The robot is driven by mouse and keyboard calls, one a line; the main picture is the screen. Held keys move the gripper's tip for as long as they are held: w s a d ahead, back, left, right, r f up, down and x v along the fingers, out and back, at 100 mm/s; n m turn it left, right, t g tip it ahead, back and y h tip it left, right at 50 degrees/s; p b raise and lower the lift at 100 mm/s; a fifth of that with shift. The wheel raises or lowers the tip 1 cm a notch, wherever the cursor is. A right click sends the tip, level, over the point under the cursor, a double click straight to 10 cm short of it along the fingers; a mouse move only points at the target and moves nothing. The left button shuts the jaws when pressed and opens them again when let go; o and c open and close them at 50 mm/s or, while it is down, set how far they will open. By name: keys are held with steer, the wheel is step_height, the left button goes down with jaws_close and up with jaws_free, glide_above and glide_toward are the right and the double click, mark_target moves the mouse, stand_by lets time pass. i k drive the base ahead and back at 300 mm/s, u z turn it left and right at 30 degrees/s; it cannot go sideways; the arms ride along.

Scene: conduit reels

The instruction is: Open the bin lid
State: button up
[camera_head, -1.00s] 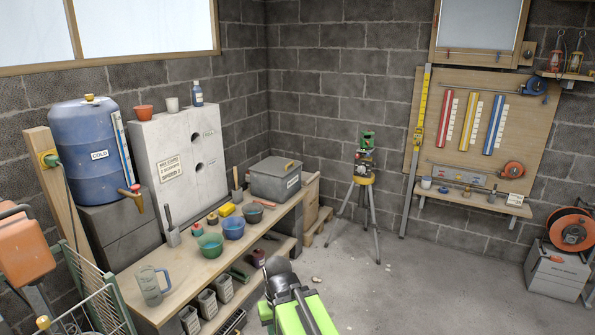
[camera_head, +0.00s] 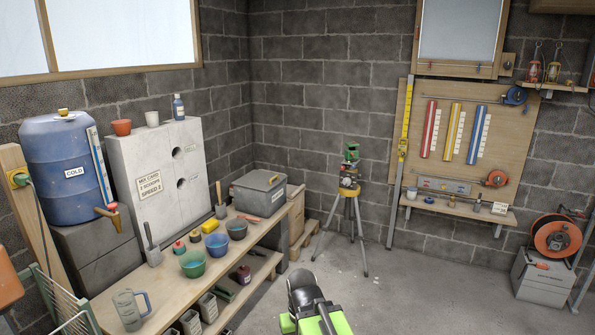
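A grey bin (camera_head: 252,201) with a label on its front stands at the far end of the wooden bench, near the room's corner. Its flat grey lid (camera_head: 259,181) is down on top and shows a small handle-like part. The green and black end of my arm shows at the bottom centre, with my gripper (camera_head: 303,291) at or near its dark rounded tip. It is well in front of the bin and apart from it. The fingers cannot be made out, and nothing held is visible.
The bench (camera_head: 172,284) carries a green bowl (camera_head: 193,264), a blue bowl (camera_head: 217,244), a jug (camera_head: 128,309) and small tools. A tripod (camera_head: 349,215) stands right of the bin. The floor (camera_head: 420,285) in the middle and right is largely clear.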

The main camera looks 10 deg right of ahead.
mark_target(258, 180)
steer(key=z, duration=0.45)
steer(key=i, duration=1.9)
steer(key=u, duration=0.5)
steer(key=i, duration=1.3)
steer(key=u, duration=0.7)
steer(key=i, duration=0.3)
steer(key=u, duration=0.45)
